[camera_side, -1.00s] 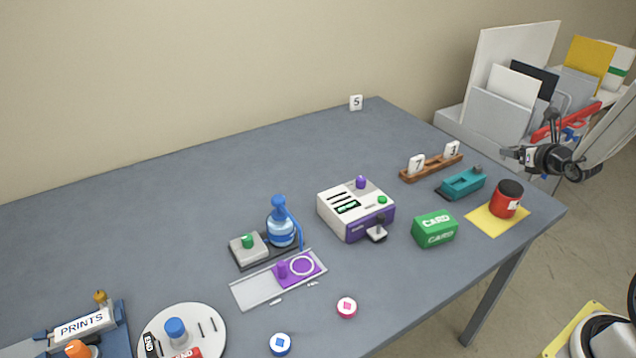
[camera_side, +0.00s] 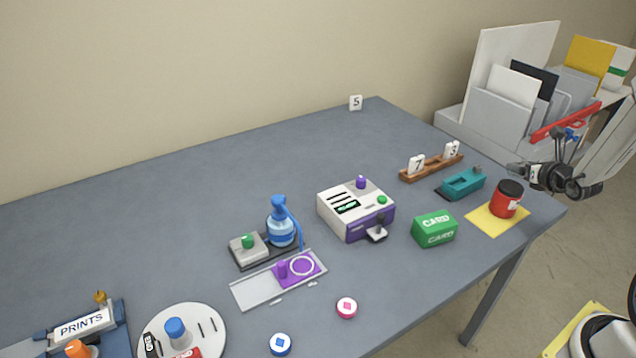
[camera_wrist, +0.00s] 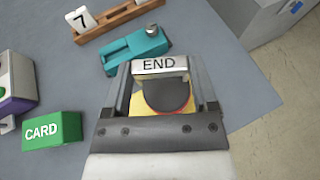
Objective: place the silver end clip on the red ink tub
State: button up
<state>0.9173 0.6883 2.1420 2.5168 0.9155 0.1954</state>
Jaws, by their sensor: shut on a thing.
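The silver end clip (camera_wrist: 160,65), marked END, is held between the two fingers of my gripper (camera_wrist: 161,70) in the wrist view. The red ink tub (camera_side: 503,206) with a black lid stands upright on a yellow mat (camera_side: 481,219) near the table's right corner. In the side view my gripper (camera_side: 516,169) is above the tub, near its right side, with a gap between them. In the wrist view the tub's dark lid (camera_wrist: 165,96) shows just below the clip, partly hidden by my gripper. The clip is hard to make out in the side view.
A teal device (camera_side: 462,183) and a wooden number rack (camera_side: 431,168) stand behind the tub. A green card box (camera_side: 434,229) is to its left. A white and purple machine (camera_side: 355,209) is further left. The table edge is close on the right.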

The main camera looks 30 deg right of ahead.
aim_at(515, 189)
jog(key=shift+f, duration=0.2)
jog(key=shift+f, duration=1.65)
jog(key=shift+f, duration=0.15)
jog(key=o, duration=1.1)
jog(key=shift+r, duration=0.2)
jog(key=shift+v, duration=3.75)
jog(key=shift+a, duration=0.1)
